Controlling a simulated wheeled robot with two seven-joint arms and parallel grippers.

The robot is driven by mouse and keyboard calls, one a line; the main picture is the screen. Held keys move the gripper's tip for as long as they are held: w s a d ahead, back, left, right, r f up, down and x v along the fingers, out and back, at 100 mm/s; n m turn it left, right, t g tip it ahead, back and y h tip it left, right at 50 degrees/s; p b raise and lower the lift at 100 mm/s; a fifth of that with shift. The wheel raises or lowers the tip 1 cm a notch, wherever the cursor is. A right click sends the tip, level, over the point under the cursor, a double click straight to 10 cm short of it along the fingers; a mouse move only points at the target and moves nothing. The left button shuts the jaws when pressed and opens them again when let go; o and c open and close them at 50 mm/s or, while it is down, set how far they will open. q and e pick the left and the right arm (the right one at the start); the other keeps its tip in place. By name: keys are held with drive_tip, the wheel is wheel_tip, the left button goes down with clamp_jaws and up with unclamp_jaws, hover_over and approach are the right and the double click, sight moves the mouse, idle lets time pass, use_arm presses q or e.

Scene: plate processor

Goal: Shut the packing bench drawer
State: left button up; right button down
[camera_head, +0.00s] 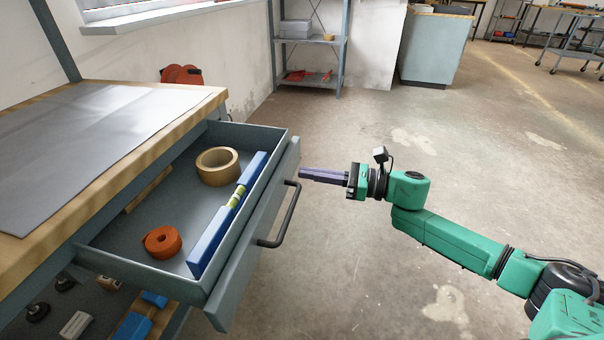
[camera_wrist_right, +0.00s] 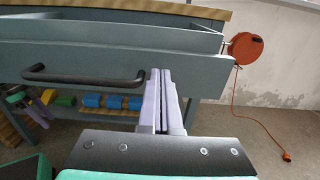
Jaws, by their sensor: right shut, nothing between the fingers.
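The packing bench drawer (camera_head: 263,251) is pulled out from under the bench in the head view, its front facing right. A black bar handle (camera_head: 289,215) is on its front; the handle also shows in the right wrist view (camera_wrist_right: 84,76). My right gripper (camera_head: 302,174) is shut and empty, its tips close to the drawer front near the handle's far end. In the right wrist view the gripper (camera_wrist_right: 160,75) points at the drawer front, just right of the handle; whether it touches cannot be told.
The drawer holds a tan tape roll (camera_head: 218,167), an orange roll (camera_head: 163,242) and a blue level (camera_head: 228,215). The bench top (camera_head: 75,150) carries a grey mat. An orange cable reel (camera_wrist_right: 247,48) hangs at the wall. Floor right of the drawer is clear.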

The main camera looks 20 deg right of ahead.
use_arm(q)
drive_tip(key=shift+a+r, duration=0.1)
use_arm(e)
drive_tip(key=shift+x, duration=1.1)
